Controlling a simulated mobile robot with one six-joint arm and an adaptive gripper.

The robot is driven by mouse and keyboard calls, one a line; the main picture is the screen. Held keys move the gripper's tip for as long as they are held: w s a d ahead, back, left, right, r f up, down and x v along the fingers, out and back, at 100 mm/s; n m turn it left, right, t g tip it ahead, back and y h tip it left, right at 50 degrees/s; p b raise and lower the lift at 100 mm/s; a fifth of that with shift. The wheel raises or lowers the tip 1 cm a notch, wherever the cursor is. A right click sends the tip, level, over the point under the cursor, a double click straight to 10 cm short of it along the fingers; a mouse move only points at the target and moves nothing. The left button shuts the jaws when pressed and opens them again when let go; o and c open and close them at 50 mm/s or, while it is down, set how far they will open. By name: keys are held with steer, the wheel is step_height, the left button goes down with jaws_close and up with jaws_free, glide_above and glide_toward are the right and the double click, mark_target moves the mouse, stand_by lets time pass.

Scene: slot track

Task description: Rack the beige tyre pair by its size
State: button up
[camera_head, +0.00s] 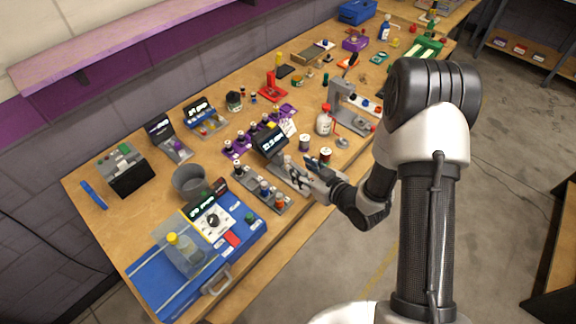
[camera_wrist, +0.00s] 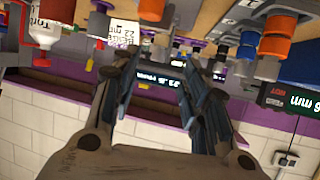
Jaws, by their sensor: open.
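My gripper (camera_head: 302,170) is over the front of the bench, beside a dark display stand (camera_head: 271,143). In the wrist view its two fingers (camera_wrist: 164,68) are apart with nothing held between them. A grey slotted rack (camera_head: 250,186) holds several small coloured cylinders just left of the gripper; it also shows in the wrist view (camera_wrist: 238,14). A purple rack (camera_head: 228,155) with several dark pieces stands behind it. I cannot surely pick out the beige tyre pair.
A white bottle with a red part (camera_head: 324,121) and a grey press-like stand (camera_head: 345,100) are right of the gripper. A blue station with a dial (camera_head: 211,220) and a grey bowl (camera_head: 188,181) are left. The bench's front edge runs close below the gripper.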

mark_target(289, 160)
steer(key=b+x, duration=0.1)
steer(key=x, duration=0.5)
steer(key=shift+w+a+b, duration=0.2)
steer(key=shift+w+b, duration=0.1)
steer(key=shift+w, duration=0.05)
steer(key=shift+c, duration=0.3)
jaws_close()
